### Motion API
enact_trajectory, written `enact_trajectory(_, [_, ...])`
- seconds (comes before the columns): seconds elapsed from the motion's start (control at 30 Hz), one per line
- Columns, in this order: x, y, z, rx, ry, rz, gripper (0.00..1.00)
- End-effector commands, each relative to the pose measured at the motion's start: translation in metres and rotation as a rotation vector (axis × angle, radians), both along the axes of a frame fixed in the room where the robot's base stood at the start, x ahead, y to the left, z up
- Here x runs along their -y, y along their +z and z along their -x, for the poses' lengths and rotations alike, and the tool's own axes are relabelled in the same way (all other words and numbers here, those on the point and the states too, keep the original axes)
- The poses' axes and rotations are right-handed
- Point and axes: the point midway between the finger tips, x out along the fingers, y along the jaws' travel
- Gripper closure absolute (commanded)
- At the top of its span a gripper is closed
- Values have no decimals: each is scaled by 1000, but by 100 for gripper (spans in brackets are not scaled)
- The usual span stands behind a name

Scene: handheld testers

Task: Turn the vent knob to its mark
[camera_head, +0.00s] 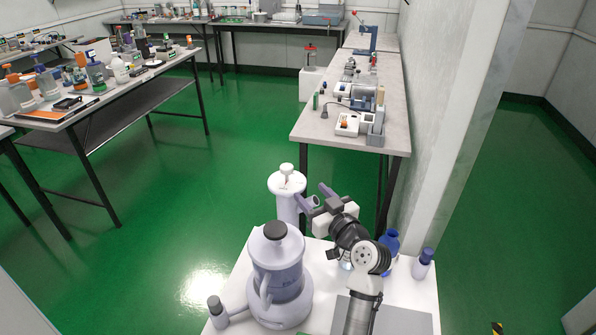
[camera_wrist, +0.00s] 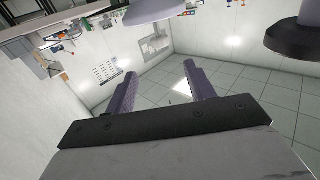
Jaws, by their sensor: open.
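A lavender, jug-like vessel (camera_head: 277,275) with a round dark cap (camera_head: 275,230) stands on the white table at bottom centre. Behind it is a pale column (camera_head: 287,207) with a wide white top and a small white knob (camera_head: 287,169). I cannot tell which part is the vent knob, and no mark is readable. My gripper (camera_head: 320,195) is open and empty, just right of the column. The wrist view shows its two purple fingers (camera_wrist: 158,82) apart with nothing between them. A dark disc (camera_wrist: 297,38) on a lavender stem shows there at upper right, upside down.
A blue bottle (camera_head: 389,243) and a small lavender bottle (camera_head: 424,262) stand right of my arm on the white table (camera_head: 405,290). A grey bench (camera_head: 385,98) with instruments lies beyond, beside a wall. A bench (camera_head: 125,87) with bottles is at left. Green floor is clear between.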

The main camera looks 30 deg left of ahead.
Motion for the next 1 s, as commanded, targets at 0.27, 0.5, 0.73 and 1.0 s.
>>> enact_trajectory(0.27, [-36,4,-20,0,5,0,46])
enact_trajectory(0.5, [-81,3,-47,-1,3,2,46])
enact_trajectory(0.73, [-109,2,-64,0,1,1,46])
enact_trajectory(1.0, [-117,0,-69,-1,-1,1,46])
